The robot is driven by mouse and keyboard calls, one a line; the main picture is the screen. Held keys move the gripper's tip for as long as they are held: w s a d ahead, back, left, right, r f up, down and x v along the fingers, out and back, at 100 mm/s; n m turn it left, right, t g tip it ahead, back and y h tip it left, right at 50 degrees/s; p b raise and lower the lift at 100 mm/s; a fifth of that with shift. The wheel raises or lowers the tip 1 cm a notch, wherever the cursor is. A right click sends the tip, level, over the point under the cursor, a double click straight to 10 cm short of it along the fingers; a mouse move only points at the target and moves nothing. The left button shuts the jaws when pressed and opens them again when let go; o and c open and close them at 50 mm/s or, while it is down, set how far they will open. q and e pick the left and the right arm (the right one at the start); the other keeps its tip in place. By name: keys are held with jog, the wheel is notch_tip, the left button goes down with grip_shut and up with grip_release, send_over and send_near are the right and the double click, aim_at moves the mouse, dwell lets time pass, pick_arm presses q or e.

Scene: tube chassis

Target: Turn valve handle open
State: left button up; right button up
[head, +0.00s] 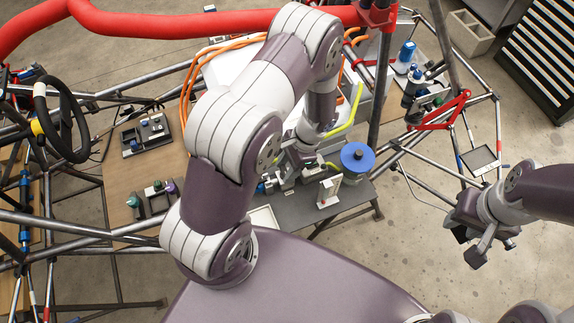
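A round blue disc (357,157), possibly the valve handle, sits on the grey bench just right of my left wrist. A yellow-green bar or hose (346,117) runs beside my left forearm; I cannot tell whether it belongs to a valve. My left gripper (284,179) points down at the bench, left of the blue disc and apart from it. Its fingers are small and cluttered, so their opening and any contact are unclear. My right gripper (478,248) hangs over bare floor at the right, fingers apart and empty. My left arm hides much of the bench middle.
A tube chassis with a red padded bar (150,22) surrounds the bench. A steering wheel (62,122) and dark tray (146,134) are at left. A small white stand (328,190) is near the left gripper. Free floor (400,285) lies front right.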

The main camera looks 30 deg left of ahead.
pick_arm(q)
jog(key=shift+c, duration=0.7)
jog(key=shift+n, duration=0.4)
jog(key=n+h, duration=0.1)
jog(key=n, duration=0.1)
jog(key=shift+a+n+g, duration=0.1)
jog(key=shift+n+g, duration=0.3)
jog(key=n+h+b, duration=0.1)
jog(key=n+h, duration=0.1)
jog(key=n, duration=0.3)
jog(key=shift+w+a, duration=0.1)
jog(key=shift+a, duration=0.05)
jog(key=n+h, duration=0.2)
jog(key=n, duration=0.2)
jog(key=shift+a+n, duration=0.1)
jog(key=shift+n, duration=0.3)
jog(key=shift+a+n+t+h, duration=0.1)
jog(key=shift+n+t+h, duration=0.25)
jog(key=shift+n, duration=0.8)
jog(key=shift+n+t+h, duration=0.35)
jog(key=shift+n, duration=0.8)
